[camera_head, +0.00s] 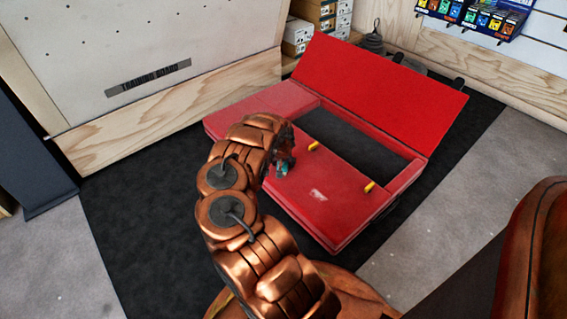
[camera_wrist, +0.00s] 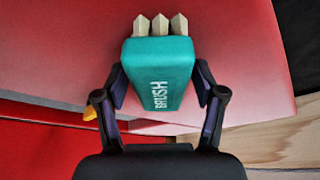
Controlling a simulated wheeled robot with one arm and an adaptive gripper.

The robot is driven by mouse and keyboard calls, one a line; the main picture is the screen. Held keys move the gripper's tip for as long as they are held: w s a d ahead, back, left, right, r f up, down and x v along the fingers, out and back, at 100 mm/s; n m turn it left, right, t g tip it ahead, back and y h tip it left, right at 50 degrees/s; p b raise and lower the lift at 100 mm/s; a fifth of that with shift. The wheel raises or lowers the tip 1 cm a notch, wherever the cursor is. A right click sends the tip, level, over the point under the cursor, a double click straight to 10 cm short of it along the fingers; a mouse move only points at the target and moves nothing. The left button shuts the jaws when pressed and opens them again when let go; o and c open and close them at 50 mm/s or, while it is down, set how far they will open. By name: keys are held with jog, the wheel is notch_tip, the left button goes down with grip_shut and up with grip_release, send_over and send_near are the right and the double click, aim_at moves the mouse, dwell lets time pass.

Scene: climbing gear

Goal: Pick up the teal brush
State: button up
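The teal brush (camera_wrist: 160,68) is a block lettered "BRUSH" with several pale bristle tufts at its far end. In the wrist view it sits between the two fingers of my gripper (camera_wrist: 160,84), which press against its left and right sides. In the head view only a small teal part of the brush (camera_head: 282,168) shows beside my gripper (camera_head: 284,158), over the red case. My arm hides most of it there. I cannot tell clearly whether the brush touches the case surface below.
The red case (camera_head: 325,203) lies on a dark mat (camera_head: 135,220), its red lid (camera_head: 385,88) raised at the back and one compartment open. It has yellow latches (camera_head: 369,187). A training board (camera_head: 140,60) stands at left, boxes (camera_head: 318,15) behind.

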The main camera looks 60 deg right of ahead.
jog(key=c, duration=1.2)
notch_tip(320, 180, up, 10)
jog(key=p, duration=0.5)
jog(key=shift+r, duration=0.25)
